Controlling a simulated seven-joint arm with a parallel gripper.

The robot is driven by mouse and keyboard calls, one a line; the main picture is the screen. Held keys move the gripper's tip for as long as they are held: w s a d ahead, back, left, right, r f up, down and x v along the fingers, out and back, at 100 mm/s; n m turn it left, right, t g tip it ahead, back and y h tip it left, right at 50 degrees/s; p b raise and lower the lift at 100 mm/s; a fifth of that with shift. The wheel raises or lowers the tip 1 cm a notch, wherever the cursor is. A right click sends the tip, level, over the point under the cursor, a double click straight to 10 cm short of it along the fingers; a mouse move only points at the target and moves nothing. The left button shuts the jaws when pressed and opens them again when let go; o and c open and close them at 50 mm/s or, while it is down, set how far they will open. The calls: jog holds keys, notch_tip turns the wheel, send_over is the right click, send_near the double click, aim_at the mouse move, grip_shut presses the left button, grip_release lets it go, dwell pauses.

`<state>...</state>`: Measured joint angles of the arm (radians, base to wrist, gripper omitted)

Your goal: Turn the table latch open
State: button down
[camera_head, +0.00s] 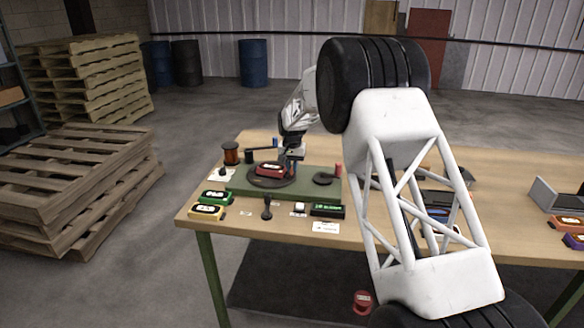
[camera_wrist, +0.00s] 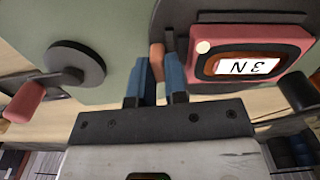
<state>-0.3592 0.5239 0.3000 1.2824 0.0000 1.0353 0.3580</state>
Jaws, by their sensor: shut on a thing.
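My gripper (camera_head: 289,163) reaches down over the green fixture board (camera_head: 240,183) on the workbench. In the wrist view its blue fingers (camera_wrist: 158,78) are shut on a small brown-orange upright piece, which looks like the table latch's handle (camera_wrist: 157,56). Only its upper part shows between the fingers. Beside it, the red module (camera_wrist: 250,52) with a white label sits on a dark round table (camera_head: 262,184); the module also shows in the head view (camera_head: 270,169). The latch's base is hidden by the fingers.
A dark crank with a red handle (camera_head: 338,169) stands at the board's right; it shows at left in the wrist view (camera_wrist: 75,68). A blue-tipped lever (camera_head: 262,148) is behind the round table. Green (camera_head: 215,197) and yellow (camera_head: 206,212) modules lie front left.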

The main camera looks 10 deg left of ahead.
jog(key=shift+m, duration=0.8)
jog(key=c, duration=1.1)
grip_release()
jog(key=shift+c, duration=0.2)
jog(key=shift+r, duration=0.1)
jog(key=shift+r, duration=3.8)
